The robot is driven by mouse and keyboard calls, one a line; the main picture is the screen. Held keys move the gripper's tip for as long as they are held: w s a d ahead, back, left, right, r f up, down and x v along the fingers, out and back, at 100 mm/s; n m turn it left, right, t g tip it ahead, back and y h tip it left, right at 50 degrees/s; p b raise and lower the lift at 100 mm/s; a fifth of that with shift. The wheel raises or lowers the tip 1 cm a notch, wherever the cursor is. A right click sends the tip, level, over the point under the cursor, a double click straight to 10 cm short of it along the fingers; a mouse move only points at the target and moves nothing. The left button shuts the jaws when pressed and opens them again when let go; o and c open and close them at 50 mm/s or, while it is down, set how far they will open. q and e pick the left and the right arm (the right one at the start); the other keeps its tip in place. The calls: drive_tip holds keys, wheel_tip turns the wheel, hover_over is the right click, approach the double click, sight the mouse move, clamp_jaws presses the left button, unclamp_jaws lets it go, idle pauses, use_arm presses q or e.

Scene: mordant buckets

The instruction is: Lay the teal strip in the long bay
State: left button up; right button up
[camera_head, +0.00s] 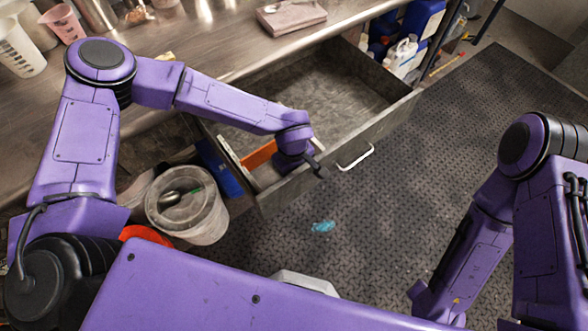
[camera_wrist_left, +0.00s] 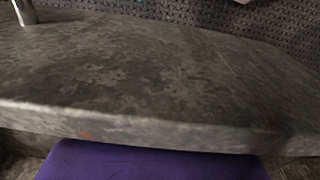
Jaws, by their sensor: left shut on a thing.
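The grey drawer (camera_head: 375,140) stands open under the counter. An orange divider (camera_head: 260,155) stands inside it near the left end, beside a pale rail (camera_head: 230,158). My left gripper (camera_head: 318,168) is at the drawer's front wall, pointing down toward the right. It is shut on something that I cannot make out. In the left wrist view, a mottled grey surface (camera_wrist_left: 160,75) fills most of the picture, with part of my purple arm below. No teal strip can be made out in the gripper. A small teal patch (camera_head: 323,226) lies on the floor; I cannot tell what it is. My right gripper is out of view.
A white handle (camera_head: 357,158) sticks out from the drawer front. A folded cloth (camera_head: 291,15) and several vessels are on the counter. Blue and white jugs (camera_head: 402,55) stand right of the drawer. The dark patterned floor is largely clear.

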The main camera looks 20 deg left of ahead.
use_arm(q)
drive_tip(key=shift+w+f, duration=0.1)
drive_tip(key=shift+f, duration=0.25)
drive_tip(key=o, duration=1.1)
wheel_tip(320, 180, up, 10)
drive_tip(key=shift+r, duration=0.25)
drive_tip(key=shift+a, duration=0.1)
